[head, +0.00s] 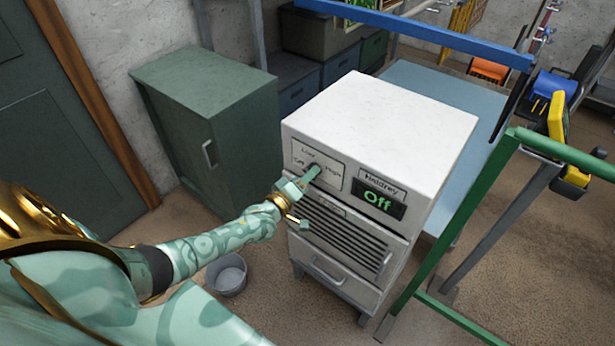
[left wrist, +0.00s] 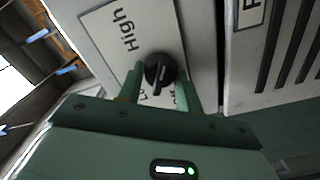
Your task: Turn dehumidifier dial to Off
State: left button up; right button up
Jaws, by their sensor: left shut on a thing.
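The dehumidifier (head: 385,108) is a white box with a vent grille and a drawer on its front. Its display (head: 378,199) reads "Off" in green. The dial panel (head: 331,178) carries the labels Off, Low and High. My left gripper (head: 312,174) is at the dial and covers most of it in the head view. In the left wrist view the black round dial (left wrist: 160,71) sits between the two green fingers of my left gripper (left wrist: 162,88), which are shut on it. The Off label is hidden in the left wrist view. My right gripper is not in view.
A green cabinet (head: 205,120) stands left of the dehumidifier. A grey bucket (head: 227,276) is on the floor below my left arm. A green metal frame (head: 450,235) stands close on the right, and a blue table (head: 425,85) is behind.

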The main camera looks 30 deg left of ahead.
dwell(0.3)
pick_arm(q)
jog(key=o, duration=1)
jog(key=s+a+p, duration=0.1)
jog(key=s+p, duration=0.1)
jog(key=s, duration=1.4)
jog(key=shift+s+a+p, duration=0.15)
jog(key=shift+p, duration=0.2)
